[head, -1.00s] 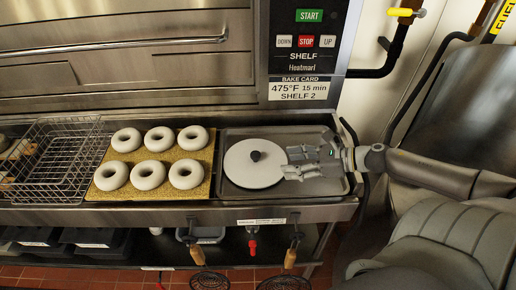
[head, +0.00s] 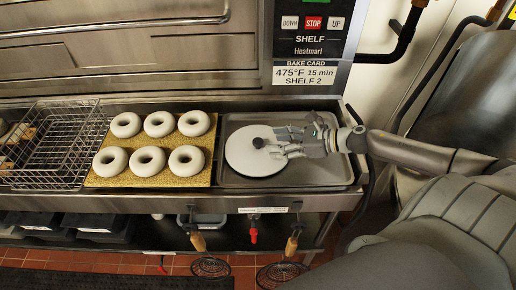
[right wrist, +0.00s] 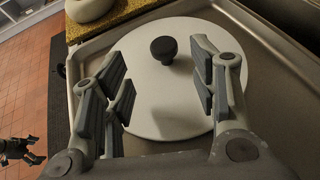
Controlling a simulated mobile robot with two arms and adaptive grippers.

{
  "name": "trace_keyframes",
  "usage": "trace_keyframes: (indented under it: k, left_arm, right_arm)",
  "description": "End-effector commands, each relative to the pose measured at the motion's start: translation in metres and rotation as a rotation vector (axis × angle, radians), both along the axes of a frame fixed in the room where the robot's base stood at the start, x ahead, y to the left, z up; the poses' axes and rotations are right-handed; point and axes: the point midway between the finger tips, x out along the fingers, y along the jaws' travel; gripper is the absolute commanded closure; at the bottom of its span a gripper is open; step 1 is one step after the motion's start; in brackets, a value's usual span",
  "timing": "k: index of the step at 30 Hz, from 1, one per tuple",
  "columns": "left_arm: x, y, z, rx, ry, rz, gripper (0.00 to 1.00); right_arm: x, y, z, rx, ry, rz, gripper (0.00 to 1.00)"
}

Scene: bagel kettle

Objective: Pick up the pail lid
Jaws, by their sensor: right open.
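The pail lid (head: 243,158) is a flat white disc with a dark round knob (head: 259,142). It lies on a metal tray (head: 318,180) at the right of the counter. My right gripper (head: 280,142) reaches in from the right over the lid's right part, its fingertips close to the knob. In the right wrist view the lid (right wrist: 160,110) lies beyond and below the open fingers (right wrist: 160,80), and the knob (right wrist: 163,48) stands ahead, between the finger lines. Nothing is between the fingers.
A gold board (head: 150,177) with several pale bagels lies left of the tray. A wire basket (head: 55,150) stands further left. The oven front (head: 130,60) rises behind the counter. Tools with wooden handles (head: 291,246) hang below the front edge.

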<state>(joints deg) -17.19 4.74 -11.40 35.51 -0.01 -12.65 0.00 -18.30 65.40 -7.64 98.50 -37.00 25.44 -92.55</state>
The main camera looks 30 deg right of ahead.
Motion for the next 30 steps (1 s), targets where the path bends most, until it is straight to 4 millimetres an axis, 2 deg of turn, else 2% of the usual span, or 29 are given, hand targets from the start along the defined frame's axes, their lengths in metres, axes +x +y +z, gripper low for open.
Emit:
trace_keyframes:
  k: [4,19,30]
  left_arm:
    - [0.007,-0.006,0.003,-0.008,-0.013,0.001,0.0]
    - [0.001,-0.005,0.02,-0.007,-0.003,0.0,0.0]
    - [-0.001,-0.003,0.021,-0.003,0.001,0.0,0.0]
  right_arm:
    - [0.004,0.002,-0.001,0.0,-0.001,-0.001,0.46]
    - [0.037,0.022,-0.015,0.001,-0.001,-0.002,0.46]
    - [0.041,0.026,-0.02,0.001,0.001,0.0,0.46]
